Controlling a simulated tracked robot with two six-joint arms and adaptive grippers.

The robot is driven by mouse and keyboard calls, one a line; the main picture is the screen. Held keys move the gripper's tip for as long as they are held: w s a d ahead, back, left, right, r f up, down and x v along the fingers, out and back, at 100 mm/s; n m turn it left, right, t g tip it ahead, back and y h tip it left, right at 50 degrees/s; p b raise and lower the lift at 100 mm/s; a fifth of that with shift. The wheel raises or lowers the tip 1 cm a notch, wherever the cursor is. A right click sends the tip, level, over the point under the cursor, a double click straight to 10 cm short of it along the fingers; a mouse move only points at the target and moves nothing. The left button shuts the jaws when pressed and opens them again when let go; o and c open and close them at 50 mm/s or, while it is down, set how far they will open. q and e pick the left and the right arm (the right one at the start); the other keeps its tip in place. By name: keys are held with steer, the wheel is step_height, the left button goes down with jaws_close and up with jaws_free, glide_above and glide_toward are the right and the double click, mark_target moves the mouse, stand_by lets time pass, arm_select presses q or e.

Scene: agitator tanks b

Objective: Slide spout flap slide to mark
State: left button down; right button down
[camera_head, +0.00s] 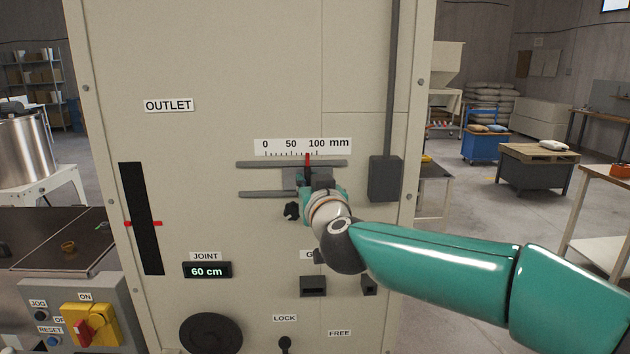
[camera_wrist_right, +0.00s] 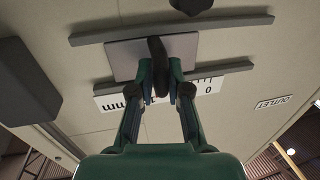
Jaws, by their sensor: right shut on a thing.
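The spout flap slide is a grey plate that rides between two horizontal rails (camera_head: 270,164) on the beige panel. In the head view my right gripper (camera_head: 318,186) and wrist cover most of the plate. The wrist view shows the plate (camera_wrist_right: 122,58) and a dark upright handle (camera_wrist_right: 157,52) on it. My right gripper (camera_wrist_right: 160,84) is shut on this handle, one finger at each side. A white scale (camera_head: 302,146) marked 0, 50, 100 mm sits above the upper rail. A red mark (camera_head: 307,159) stands between 50 and 100, just above the gripper. My left gripper is not in view.
A grey box with a conduit (camera_head: 385,178) stands right of the rails. Below are a dark socket (camera_head: 313,286), a JOINT display (camera_head: 207,270) reading 60 cm, and a LOCK/FREE lever (camera_head: 285,344). A black slot with a red pointer (camera_head: 143,223) is at left.

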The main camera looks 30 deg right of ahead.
mark_target(284, 173)
steer(key=shift+w+a+r, duration=0.1)
steer(key=shift+w+a, duration=0.15)
steer(key=shift+a, duration=0.3)
steer(key=shift+w+a+r+p, duration=0.15)
steer(key=shift+w+a+p, duration=0.2)
steer(key=shift+p, duration=0.2)
steer(key=shift+w+a+r, duration=0.1)
steer(key=shift+w+a, duration=0.05)
steer(key=shift+a, duration=0.15)
steer(key=shift+w+a+p, duration=0.2)
steer(key=shift+a+p, duration=0.1)
steer(key=shift+p, duration=0.1)
steer(key=shift+w+a, duration=0.15)
steer(key=shift+a, duration=0.15)
steer(key=shift+w+a+p, duration=0.2)
steer(key=shift+a+p, duration=0.15)
steer(key=shift+p, duration=0.05)
steer(key=c, duration=0.9)
jaws_free()
steer(key=shift+c, duration=0.2)
steer(key=shift+o, duration=0.3)
